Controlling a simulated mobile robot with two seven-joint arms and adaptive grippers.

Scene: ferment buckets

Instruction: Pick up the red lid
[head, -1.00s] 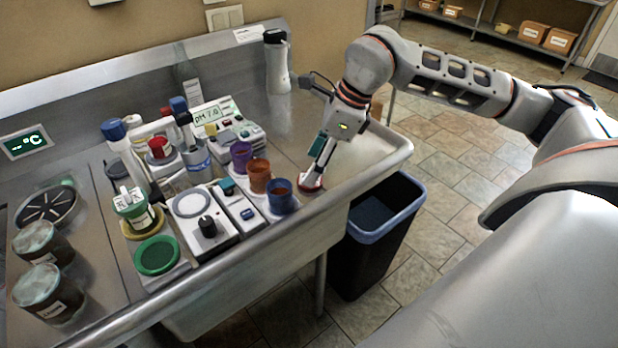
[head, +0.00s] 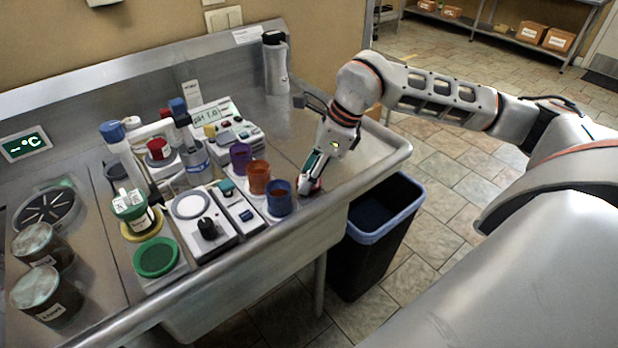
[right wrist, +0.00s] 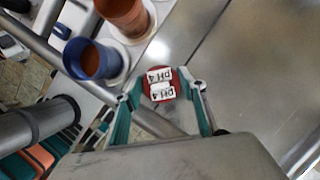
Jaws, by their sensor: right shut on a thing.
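The red lid is a small round disc with white "pH 4" labels on top. It shows between my fingers in the right wrist view (right wrist: 152,73), and a sliver of red (head: 317,184) shows in the head view. My right gripper (head: 309,181) is shut on it at the right end of the steel counter, just right of the blue cup (head: 280,198). In the right wrist view the fingertips (right wrist: 163,87) sit on either side of the lid. I cannot tell whether the lid is clear of the counter. My left gripper is out of view.
An orange cup (head: 258,177) and a purple cup (head: 240,157) stand left of the blue one. A pH meter (head: 215,118) and a green lid (head: 157,257) are further left. A black bin (head: 380,225) stands below the counter's right edge.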

